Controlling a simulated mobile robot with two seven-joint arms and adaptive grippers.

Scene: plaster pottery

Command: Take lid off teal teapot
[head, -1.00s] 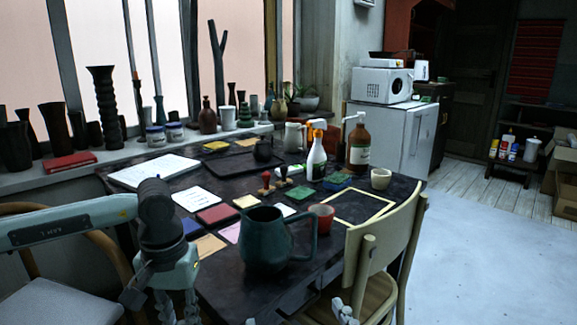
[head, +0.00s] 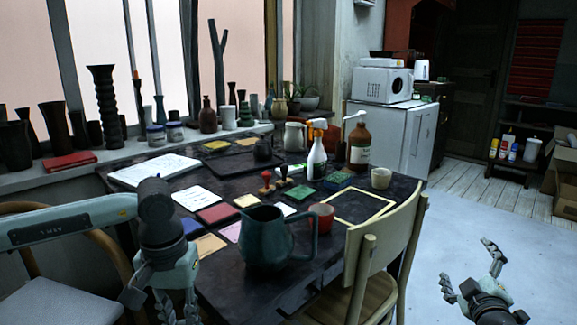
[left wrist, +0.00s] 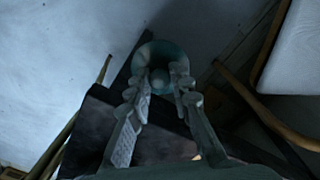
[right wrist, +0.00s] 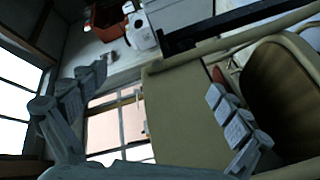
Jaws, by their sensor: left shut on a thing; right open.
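The large teal pot (head: 265,240) stands upright near the table's front edge, handle to the right. Its top looks open, and I see no lid on it. My left gripper (head: 163,308) is low at the table's left front, apart from the pot, its tips near the picture's bottom edge. In the left wrist view the left gripper (left wrist: 167,84) is shut on a round teal piece (left wrist: 150,55) with a small knob, which looks like the lid. My right gripper (head: 470,268) is open and empty over the floor at the lower right. It also shows in the right wrist view (right wrist: 153,84).
A red cup (head: 322,215) stands just behind the pot's handle. A wooden chair (head: 385,240) stands at the table's right front. Spray bottle (head: 317,158), brown bottle (head: 359,146) and cards crowd the dark table (head: 225,285). The floor at right (head: 470,225) is clear.

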